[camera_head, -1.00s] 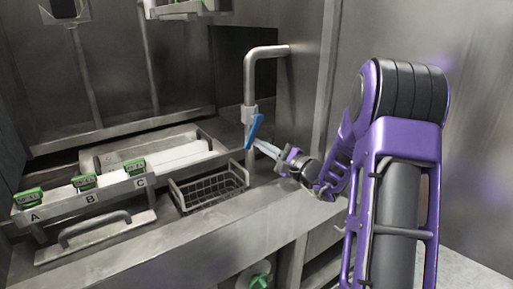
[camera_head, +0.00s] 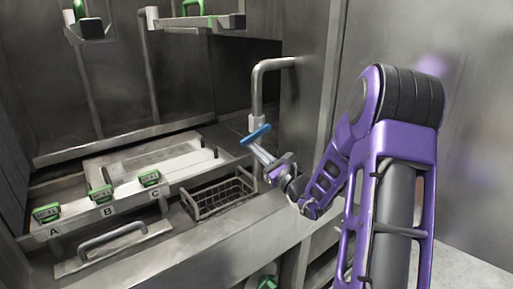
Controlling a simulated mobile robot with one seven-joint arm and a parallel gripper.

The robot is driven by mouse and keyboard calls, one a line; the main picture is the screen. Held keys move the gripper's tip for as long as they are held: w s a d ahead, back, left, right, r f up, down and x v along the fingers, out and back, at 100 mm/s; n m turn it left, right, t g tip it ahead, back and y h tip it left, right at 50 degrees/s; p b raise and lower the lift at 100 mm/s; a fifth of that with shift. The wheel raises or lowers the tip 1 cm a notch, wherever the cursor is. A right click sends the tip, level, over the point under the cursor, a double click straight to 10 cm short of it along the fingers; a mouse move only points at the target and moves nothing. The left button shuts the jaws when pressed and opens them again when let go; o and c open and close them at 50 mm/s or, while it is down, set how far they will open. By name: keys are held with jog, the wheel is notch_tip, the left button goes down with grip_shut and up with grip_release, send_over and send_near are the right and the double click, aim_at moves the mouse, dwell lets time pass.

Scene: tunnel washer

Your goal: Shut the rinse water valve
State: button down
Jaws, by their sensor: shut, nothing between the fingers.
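A blue valve lever (camera_head: 256,135) sits low on a bent grey pipe (camera_head: 258,92) that comes out of the wall. The lever lies close to level across the pipe, with its right end tilted up. My gripper (camera_head: 258,151) is shut and empty, with its fingertips at the underside of the lever. They look to touch it, but I cannot be sure of contact.
A wire basket (camera_head: 219,194) stands on the ledge left of my gripper. Green clips (camera_head: 102,193) marked A, B and C line a tray at the left, behind a grey handle (camera_head: 112,239). A green part (camera_head: 267,283) shows at the bottom edge.

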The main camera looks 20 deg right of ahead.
jog(key=shift+a+r+m+h, duration=0.15)
jog(key=shift+r+m+h, duration=0.15)
jog(key=shift+r+m, duration=0.3)
jog(key=shift+a+p, duration=0.1)
jog(key=shift+p, duration=0.35)
jog(key=shift+s+a+r, duration=0.1)
jog(key=shift+r, duration=0.05)
